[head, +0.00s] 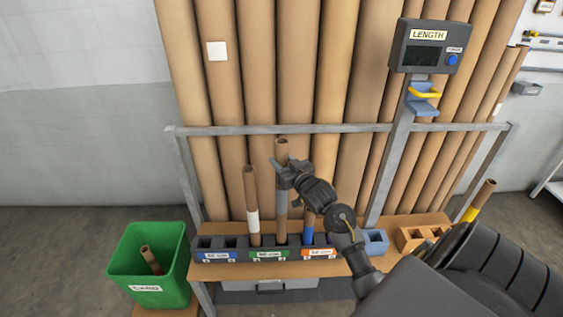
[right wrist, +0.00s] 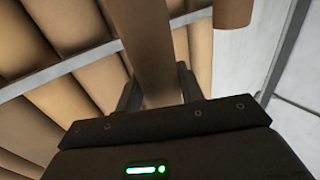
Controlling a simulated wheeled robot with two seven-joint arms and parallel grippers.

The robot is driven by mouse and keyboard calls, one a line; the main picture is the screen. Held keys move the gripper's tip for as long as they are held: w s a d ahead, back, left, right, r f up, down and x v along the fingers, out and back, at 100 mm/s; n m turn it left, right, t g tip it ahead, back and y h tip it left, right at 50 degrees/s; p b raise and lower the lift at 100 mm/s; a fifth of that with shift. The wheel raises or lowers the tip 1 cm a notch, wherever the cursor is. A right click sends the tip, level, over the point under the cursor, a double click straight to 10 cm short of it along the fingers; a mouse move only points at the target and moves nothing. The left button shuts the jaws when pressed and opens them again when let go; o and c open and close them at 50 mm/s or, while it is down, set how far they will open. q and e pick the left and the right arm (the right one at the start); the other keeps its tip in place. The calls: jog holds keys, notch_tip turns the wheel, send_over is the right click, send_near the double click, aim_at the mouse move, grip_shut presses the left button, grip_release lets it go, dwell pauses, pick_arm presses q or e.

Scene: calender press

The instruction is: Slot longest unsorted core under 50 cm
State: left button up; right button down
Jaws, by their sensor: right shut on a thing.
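My right gripper (head: 283,175) is shut on a brown cardboard core (head: 281,150) near its upper end. This core stands upright with a grey band, its lower end at the green-labelled middle rack (head: 269,255); whether it is fully seated I cannot tell. The right wrist view shows the core (right wrist: 155,50) between the fingers. A white-banded core (head: 250,205) stands just left in the same rack. A blue-banded core (head: 308,228), partly hidden by my arm, stands at the orange-labelled rack (head: 318,253). A yellow-banded core (head: 480,201) leans at the right. My left gripper is not visible.
The blue-labelled rack (head: 218,256) has empty slots. A green bin (head: 129,279) holds a short core (head: 151,260). A length gauge (head: 425,47) stands right on a post. A grey rail (head: 230,131) and tall tubes (head: 296,75) are behind. Empty wooden blocks (head: 412,238) sit right.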

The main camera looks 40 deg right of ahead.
jog(key=shift+f+b, duration=1.4)
jog(key=shift+f, duration=1.45)
jog(key=shift+f+b, duration=1.4)
jog(key=shift+f, duration=0.85)
jog(key=c, duration=0.8)
grip_release()
jog(key=s, duration=0.3)
jog(key=s+a, duration=0.1)
jog(key=s, duration=0.3)
jog(key=s+b, duration=0.1)
jog(key=s, duration=0.2)
jog(key=shift+s+a, duration=0.2)
jog(key=shift+s, duration=0.1)
